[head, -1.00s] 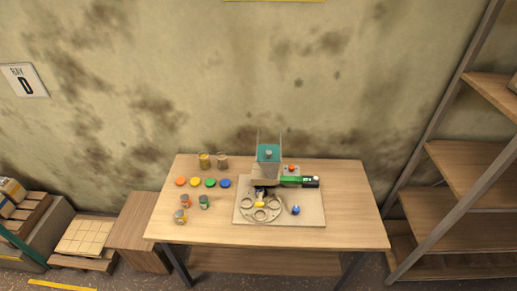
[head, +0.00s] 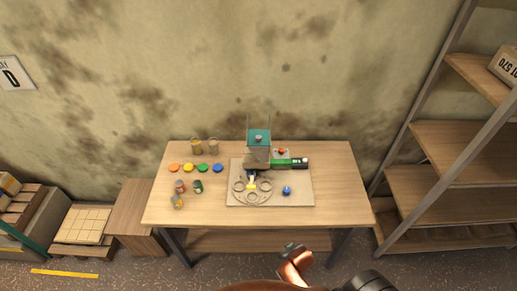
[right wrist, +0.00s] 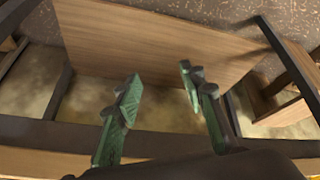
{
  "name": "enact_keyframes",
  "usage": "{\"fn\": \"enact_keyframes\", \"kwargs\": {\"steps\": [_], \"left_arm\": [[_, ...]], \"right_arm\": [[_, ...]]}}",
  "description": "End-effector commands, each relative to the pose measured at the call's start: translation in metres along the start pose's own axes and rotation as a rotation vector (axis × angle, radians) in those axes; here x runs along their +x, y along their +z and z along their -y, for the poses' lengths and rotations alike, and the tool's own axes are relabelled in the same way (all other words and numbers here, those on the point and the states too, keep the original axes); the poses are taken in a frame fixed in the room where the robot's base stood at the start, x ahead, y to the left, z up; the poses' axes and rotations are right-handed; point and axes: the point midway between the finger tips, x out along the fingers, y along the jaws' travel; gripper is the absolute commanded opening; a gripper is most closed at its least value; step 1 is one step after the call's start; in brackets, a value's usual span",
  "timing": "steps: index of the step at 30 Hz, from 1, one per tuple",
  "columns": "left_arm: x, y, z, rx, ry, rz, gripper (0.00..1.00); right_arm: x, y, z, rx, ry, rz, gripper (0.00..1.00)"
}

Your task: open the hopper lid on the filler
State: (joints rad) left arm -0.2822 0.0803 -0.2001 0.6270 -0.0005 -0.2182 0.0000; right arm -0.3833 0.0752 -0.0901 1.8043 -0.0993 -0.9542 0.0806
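The filler stands at the back of a pale board (head: 300,199) on the table. Its clear hopper (head: 258,154) is topped by a teal lid (head: 261,133) with a small grey knob. In the head view my right arm shows at the bottom edge, in front of the table and well away from the filler. My left gripper is not in view.
The table (head: 340,205) holds several coloured discs (head: 202,167), small jars (head: 198,187) and two cups (head: 197,146) left of the filler. A green bar (head: 288,162) and a blue knob (head: 287,190) are beside it. A shelf rack (head: 440,190) stands right.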

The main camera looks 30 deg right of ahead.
Motion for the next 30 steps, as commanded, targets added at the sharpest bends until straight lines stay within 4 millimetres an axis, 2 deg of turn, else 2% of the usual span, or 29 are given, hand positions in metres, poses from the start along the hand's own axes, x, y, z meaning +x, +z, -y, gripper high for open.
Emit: {"fn": "enact_keyframes", "kwargs": {"steps": [1, 6, 9, 14, 17, 23, 27, 30], "left_arm": [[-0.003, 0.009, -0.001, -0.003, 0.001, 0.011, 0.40], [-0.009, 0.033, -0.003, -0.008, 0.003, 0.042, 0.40], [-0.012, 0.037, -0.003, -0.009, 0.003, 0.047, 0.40], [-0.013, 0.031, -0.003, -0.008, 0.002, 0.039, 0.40], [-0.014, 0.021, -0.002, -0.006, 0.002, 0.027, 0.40], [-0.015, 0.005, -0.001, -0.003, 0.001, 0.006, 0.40], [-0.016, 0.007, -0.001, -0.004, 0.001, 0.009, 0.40], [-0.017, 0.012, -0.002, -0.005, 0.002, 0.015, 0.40]], "right_arm": [[-0.017, -0.015, -0.005, 0.009, 0.008, -0.020, 0.37], [-0.062, -0.053, -0.020, 0.039, 0.034, -0.070, 0.37], [-0.086, -0.081, -0.031, 0.062, 0.057, -0.122, 0.37], [-0.105, -0.137, -0.049, 0.112, 0.103, -0.251, 0.37], [-0.113, -0.178, -0.060, 0.147, 0.133, -0.355, 0.37], [-0.139, -0.280, -0.079, 0.213, 0.183, -0.624, 0.37], [-0.170, -0.354, -0.083, 0.245, 0.195, -0.833, 0.37], [-0.194, -0.398, -0.081, 0.256, 0.189, -0.965, 0.37]]}}
